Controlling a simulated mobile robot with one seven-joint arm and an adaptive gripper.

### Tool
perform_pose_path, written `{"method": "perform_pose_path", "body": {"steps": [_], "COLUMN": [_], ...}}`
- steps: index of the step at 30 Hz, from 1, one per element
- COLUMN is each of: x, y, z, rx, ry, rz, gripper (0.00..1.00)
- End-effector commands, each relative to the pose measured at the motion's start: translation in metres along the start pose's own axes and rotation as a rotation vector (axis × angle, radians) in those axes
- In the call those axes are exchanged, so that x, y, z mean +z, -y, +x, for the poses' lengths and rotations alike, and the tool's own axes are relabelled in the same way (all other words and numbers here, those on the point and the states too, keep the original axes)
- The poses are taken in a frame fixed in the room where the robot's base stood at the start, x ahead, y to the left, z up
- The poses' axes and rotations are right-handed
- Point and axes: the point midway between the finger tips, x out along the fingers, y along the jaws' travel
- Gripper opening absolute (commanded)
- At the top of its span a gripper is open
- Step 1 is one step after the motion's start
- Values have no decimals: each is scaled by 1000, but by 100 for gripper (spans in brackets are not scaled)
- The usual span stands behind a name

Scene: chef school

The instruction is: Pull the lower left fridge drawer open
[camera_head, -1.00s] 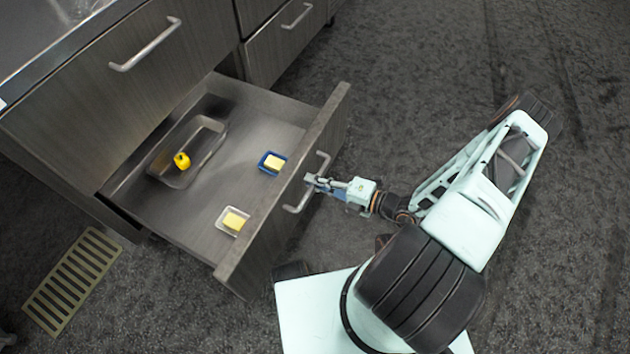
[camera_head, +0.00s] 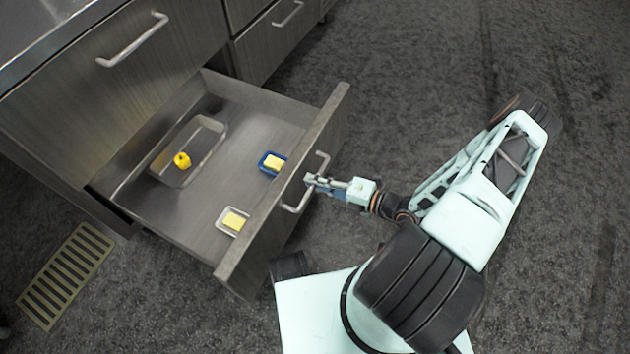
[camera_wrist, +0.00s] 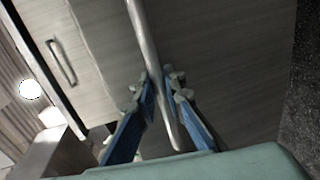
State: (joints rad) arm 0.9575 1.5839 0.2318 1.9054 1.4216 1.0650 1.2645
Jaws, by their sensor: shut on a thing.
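The lower left fridge drawer (camera_head: 203,218) stands well open in the head view, its inside showing. Its bar handle (camera_head: 291,208) is on the front panel, facing right. My gripper (camera_head: 312,181) is shut on this handle, near its middle. In the wrist view the handle (camera_wrist: 146,40) runs between the two blue fingers of my gripper (camera_wrist: 164,95). The drawer holds a clear tray (camera_head: 160,179) with a yellow item (camera_head: 182,160) in it. A blue dish (camera_head: 264,166) and a white dish (camera_head: 224,228) each hold a yellow block.
The closed drawer above has its own handle (camera_head: 133,40). Another closed drawer unit (camera_head: 268,46) stands at the back. A floor grate (camera_head: 66,275) lies at the lower left. The dark floor right of my arm is clear.

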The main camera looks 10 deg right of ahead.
Motion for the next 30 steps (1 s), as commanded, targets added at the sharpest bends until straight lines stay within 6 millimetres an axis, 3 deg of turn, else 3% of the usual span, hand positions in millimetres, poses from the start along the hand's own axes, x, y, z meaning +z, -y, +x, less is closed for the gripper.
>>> {"method": "perform_pose_path", "body": {"steps": [2,3,7,17,26,29,30], "x": [0,0,0,0,1,1,0], "y": [1,1,0,-2,-43,-62,-70], "z": [0,0,0,0,-8,-11,-12], "rx": [-1,-1,-1,0,5,11,12], "ry": [-1,-1,-1,0,0,-1,-2], "rz": [1,1,0,0,-3,-4,-4], "gripper": [0,15,28,28,28,45,57]}}
